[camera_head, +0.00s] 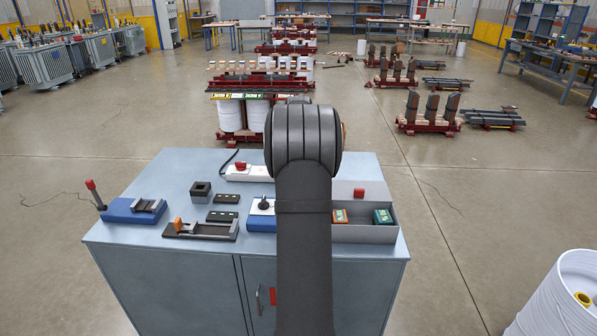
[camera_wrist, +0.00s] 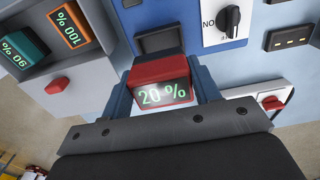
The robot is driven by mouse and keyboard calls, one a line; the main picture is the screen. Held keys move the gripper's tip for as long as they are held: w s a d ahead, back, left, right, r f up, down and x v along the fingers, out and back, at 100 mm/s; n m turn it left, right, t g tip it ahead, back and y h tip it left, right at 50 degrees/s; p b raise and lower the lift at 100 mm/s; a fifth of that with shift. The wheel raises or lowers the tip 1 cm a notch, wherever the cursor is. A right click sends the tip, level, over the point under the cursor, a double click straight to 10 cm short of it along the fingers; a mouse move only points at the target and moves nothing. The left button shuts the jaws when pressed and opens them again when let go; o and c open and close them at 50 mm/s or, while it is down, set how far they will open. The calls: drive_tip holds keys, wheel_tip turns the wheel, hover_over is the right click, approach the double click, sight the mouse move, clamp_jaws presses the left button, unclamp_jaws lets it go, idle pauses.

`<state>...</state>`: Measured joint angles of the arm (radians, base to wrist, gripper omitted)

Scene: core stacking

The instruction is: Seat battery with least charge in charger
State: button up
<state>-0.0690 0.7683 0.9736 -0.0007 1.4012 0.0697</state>
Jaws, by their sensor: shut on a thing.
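A red battery (camera_wrist: 160,82) reading 20 % is between the fingers of my gripper (camera_wrist: 162,90), which is shut on it. Just beyond it in the wrist view is a dark block (camera_wrist: 158,41) on a blue base (camera_wrist: 183,18), apparently the charger. The battery overlaps this block, so I cannot tell whether they touch. A teal battery reading 90 % (camera_wrist: 24,48) and an orange one reading 100 % (camera_wrist: 73,24) lie in a grey tray. In the head view, my arm hides the gripper and held battery; the orange (camera_head: 340,216) and green (camera_head: 382,216) batteries show.
The grey tray (camera_head: 365,234) stands at the cabinet's right. A black rotary switch (camera_wrist: 229,19) is beside the charger. A red switch (camera_wrist: 271,103) on a white box is at right. Dark fixtures and a blue lever box (camera_head: 125,211) occupy the cabinet's left.

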drive_tip(key=shift+f, duration=2)
drive_tip(key=shift+f, duration=1.4)
drive_tip(key=o, duration=1.4)
drive_tip(key=shift+f, duration=0.1)
wheel_tip(320, 180, up, 18)
drive_tip(key=shift+f, duration=0.25)
wheel_tip(320, 180, down, 18)
drive_tip(key=shift+r, duration=0.4)
